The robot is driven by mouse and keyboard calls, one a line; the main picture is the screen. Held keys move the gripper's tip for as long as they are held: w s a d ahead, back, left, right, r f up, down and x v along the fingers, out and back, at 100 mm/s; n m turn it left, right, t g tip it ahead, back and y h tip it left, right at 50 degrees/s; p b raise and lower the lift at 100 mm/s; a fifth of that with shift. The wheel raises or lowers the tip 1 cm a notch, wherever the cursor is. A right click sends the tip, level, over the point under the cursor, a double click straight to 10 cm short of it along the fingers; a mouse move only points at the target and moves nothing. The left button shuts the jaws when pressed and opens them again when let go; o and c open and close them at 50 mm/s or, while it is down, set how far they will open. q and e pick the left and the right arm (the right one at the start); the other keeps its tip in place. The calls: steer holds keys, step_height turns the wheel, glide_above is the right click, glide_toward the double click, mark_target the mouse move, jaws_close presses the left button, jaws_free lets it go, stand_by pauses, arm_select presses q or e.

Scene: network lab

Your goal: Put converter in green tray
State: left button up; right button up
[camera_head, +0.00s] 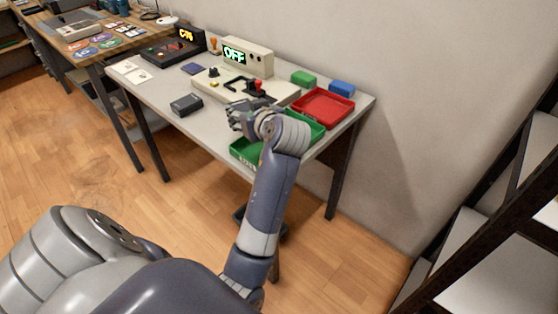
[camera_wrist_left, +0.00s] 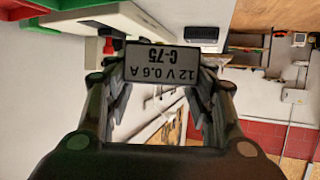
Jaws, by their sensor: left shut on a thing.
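My left gripper (camera_head: 238,116) is over the table, just left of the green tray (camera_head: 246,151) in the head view. It is shut on the converter, whose pale label (camera_wrist_left: 162,64) reads "12 V 0.6 A C-75", upside down, between the fingers (camera_wrist_left: 160,90) in the left wrist view. In the head view the gripper hides the converter. My forearm and wrist cover the middle of the green tray; its front left and right parts show. My right gripper is not in view.
A red tray (camera_head: 322,108) stands behind the green tray. Green (camera_head: 304,78) and blue (camera_head: 341,89) blocks lie near the wall. A pale panel (camera_head: 215,87) with a lever stands behind my gripper, below an "OFF" display (camera_head: 235,52). A dark box (camera_head: 187,104) lies to the left.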

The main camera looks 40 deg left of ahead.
arm_select(q)
steer(key=a+f+n+g+b, duration=0.1)
steer(key=s+a+f+n+g+b, duration=0.1)
steer(key=b, duration=0.1)
steer(key=s+a+f+n+g+y+b, duration=0.1)
steer(key=shift+f+g, duration=0.2)
steer(key=shift+g, duration=0.2)
steer(key=shift+s+a+f+n+g+b, duration=0.1)
steer(key=shift+s+a+n+g+b, duration=0.15)
steer(key=shift+n+g+b, duration=0.4)
steer(key=shift+w+d, duration=0.2)
steer(key=shift+d, duration=0.05)
steer(key=w+d, duration=0.3)
steer(key=w+d+f, duration=0.1)
steer(key=w+d, duration=0.2)
steer(key=w, duration=0.1)
steer(key=w+d+b, duration=0.1)
steer(key=w+d, duration=0.3)
steer(key=shift+w+f, duration=0.1)
steer(key=shift+f, duration=0.05)
steer(key=shift+d+f, duration=0.1)
steer(key=shift+f, duration=0.4)
steer(key=shift+f+b, duration=0.3)
steer(key=shift+f, duration=0.95)
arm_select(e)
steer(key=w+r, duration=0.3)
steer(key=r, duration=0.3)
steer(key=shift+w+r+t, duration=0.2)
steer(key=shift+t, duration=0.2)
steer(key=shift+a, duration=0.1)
